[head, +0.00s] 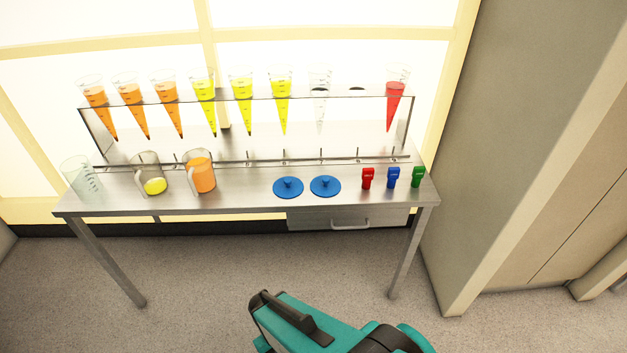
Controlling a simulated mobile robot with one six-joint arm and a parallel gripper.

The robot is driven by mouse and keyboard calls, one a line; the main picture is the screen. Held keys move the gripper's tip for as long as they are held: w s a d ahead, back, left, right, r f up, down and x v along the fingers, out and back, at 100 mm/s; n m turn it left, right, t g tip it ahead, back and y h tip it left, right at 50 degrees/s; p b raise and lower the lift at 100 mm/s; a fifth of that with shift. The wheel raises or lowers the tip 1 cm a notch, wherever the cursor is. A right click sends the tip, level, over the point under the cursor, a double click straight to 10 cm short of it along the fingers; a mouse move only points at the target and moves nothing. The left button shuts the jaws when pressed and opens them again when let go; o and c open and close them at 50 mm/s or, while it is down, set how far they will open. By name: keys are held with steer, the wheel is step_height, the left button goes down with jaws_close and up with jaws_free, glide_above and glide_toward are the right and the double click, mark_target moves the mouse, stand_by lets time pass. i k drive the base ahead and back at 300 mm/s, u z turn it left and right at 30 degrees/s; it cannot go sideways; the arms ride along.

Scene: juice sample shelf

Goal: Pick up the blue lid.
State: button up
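Two round blue lids with raised knobs lie flat and side by side on the steel table (240,199). They are the left lid (288,188) and the right lid (326,187). Both are uncovered and nothing touches them from above. A teal and black part of my arm shows at the bottom of the picture, in front of the table and well apart from the lids. I see no gripper fingertips, so my gripper's opening is hidden.
A steel rack (405,130) holds several cones of orange, yellow, clear and red contents. A clear beaker (80,175), a jug with yellow (148,172) and an orange jug (200,172) stand left. Red (367,178), blue (392,177) and green (417,176) small items stand right.

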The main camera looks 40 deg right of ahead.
mark_target(288, 187)
steer(key=z, duration=0.75)
steer(key=k, duration=1)
steer(key=i, duration=0.8)
